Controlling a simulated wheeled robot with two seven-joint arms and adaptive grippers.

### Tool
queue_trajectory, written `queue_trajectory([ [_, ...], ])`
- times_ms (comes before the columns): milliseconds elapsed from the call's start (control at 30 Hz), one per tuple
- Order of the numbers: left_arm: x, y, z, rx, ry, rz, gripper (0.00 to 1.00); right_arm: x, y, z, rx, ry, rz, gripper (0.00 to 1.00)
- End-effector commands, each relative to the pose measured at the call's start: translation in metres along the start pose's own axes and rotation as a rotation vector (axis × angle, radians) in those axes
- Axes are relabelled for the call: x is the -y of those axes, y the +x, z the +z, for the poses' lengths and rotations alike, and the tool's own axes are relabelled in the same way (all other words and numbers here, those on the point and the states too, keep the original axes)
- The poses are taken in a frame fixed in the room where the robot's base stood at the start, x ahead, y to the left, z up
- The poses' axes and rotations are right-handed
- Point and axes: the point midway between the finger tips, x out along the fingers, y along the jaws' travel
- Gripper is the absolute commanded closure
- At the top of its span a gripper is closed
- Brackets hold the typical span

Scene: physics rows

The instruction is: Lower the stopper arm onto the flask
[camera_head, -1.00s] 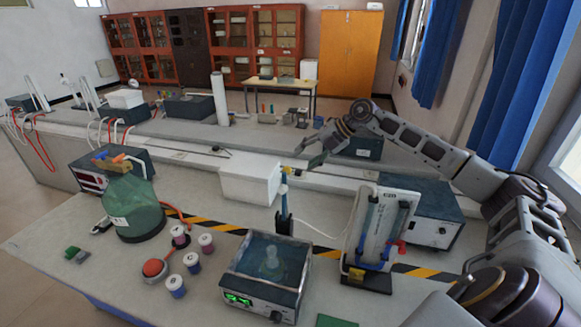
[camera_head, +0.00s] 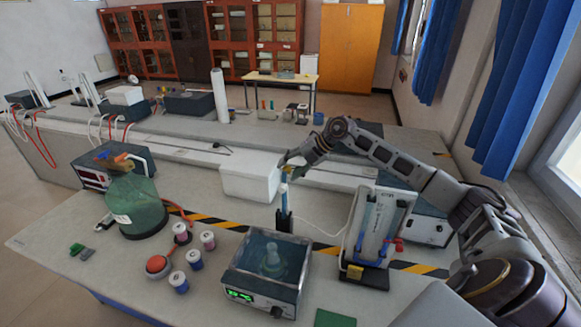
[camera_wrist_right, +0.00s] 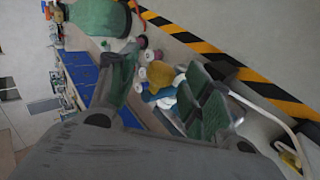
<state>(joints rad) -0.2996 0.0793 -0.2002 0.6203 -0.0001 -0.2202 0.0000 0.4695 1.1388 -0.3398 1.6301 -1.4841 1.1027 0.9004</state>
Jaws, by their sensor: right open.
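The flask (camera_head: 271,262) is a clear vessel standing upright in the open water bath (camera_head: 238,285), a box with a green lit display, on the front bench. Behind the bath stands a slim blue upright with a dark base (camera_head: 284,215) and a yellow top, which looks like the stopper arm (camera_head: 283,190); it points up, clear of the flask. My right gripper (camera_head: 287,165) is open at its top. In the right wrist view the yellow part (camera_wrist_right: 194,74) shows near the open fingers (camera_wrist_right: 160,95); contact cannot be told. My left gripper is not in view.
A green bottle (camera_head: 138,212) and several small jars (camera_head: 194,259) stand to the left. A panel with blue tubes (camera_head: 378,228) stands right of the bath, with a white box (camera_head: 250,178) behind. Striped tape (camera_head: 225,225) crosses the bench.

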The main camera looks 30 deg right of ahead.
Motion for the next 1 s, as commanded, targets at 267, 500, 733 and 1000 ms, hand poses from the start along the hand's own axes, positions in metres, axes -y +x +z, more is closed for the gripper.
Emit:
queue_trajectory([
  [267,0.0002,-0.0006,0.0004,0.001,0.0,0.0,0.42,-0.0001,0.0026,0.0001,0.001,0.0,0.0,0.51],
  [500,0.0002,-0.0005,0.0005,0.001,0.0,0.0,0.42,0.0001,0.0027,0.0,0.0,0.0,0.0,0.66],
  [733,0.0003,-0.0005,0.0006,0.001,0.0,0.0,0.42,0.0003,0.0026,0.0001,0.0,0.0,-0.001,0.96],
  [1000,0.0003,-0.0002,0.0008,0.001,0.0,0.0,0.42,0.0006,0.0025,0.0002,0.001,-0.003,-0.001,1.0],
])
